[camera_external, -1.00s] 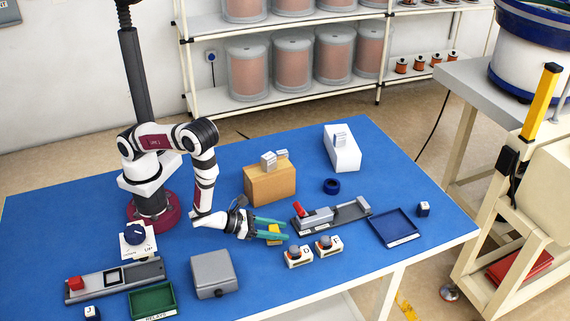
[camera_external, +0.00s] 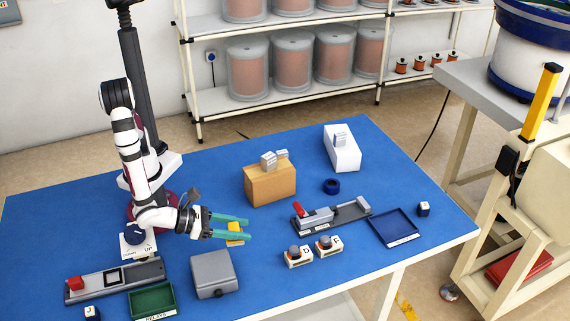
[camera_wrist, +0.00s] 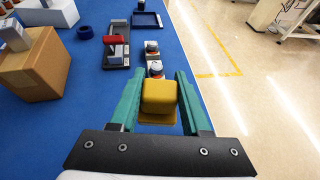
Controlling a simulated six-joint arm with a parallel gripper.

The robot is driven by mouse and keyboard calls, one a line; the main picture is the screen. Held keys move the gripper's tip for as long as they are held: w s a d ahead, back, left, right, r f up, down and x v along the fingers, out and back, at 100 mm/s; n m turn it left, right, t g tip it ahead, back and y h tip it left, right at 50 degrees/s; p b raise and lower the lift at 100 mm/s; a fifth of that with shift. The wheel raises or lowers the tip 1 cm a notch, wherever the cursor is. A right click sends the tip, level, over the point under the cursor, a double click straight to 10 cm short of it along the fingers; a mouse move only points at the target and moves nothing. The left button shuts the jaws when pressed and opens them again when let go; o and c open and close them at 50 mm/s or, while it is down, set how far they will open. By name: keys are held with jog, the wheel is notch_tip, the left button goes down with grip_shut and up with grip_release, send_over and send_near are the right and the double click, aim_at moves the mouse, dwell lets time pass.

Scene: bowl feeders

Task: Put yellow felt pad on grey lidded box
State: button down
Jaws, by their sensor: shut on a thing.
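The yellow felt pad (camera_external: 235,229) is held between the green fingers of my gripper (camera_external: 231,227), raised above the blue table. In the wrist view the yellow felt pad (camera_wrist: 158,99) shows as a yellow block on a flat yellow base, between the two green fingers (camera_wrist: 158,100). The grey lidded box (camera_external: 214,273) stands on the table, just below my gripper in the outside view, with its lid shut and its top bare. The box is not in the wrist view.
A green tray (camera_external: 152,300) and a grey fixture with a red block (camera_external: 75,283) lie left of the box. A cardboard box (camera_external: 269,185) stands behind my gripper. Two small button units (camera_external: 297,256) sit to the right. Blue table (camera_external: 262,290) is bare right of the grey box.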

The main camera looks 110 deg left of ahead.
notch_tip(320, 180, up, 3)
jog(key=n+y, duration=0.1)
send_over(217, 267)
jog(key=s+d+r+n+g+y, duration=0.1)
jog(key=s+d+g, duration=0.1)
jog(key=s+d, duration=0.6)
jog(key=x, duration=0.6)
jog(key=f+x, duration=0.1)
jog(key=x, duration=0.5)
jog(key=shift+s+d, duration=0.1)
jog(key=shift+s, duration=0.15)
jog(key=shift+w+f, duration=0.2)
jog(key=shift+f, duration=0.95)
jog(key=shift+w+f, duration=0.15)
jog(key=shift+f, duration=1)
jog(key=shift+f, duration=0.1)
jog(key=shift+c, duration=1.8)
grip_release()
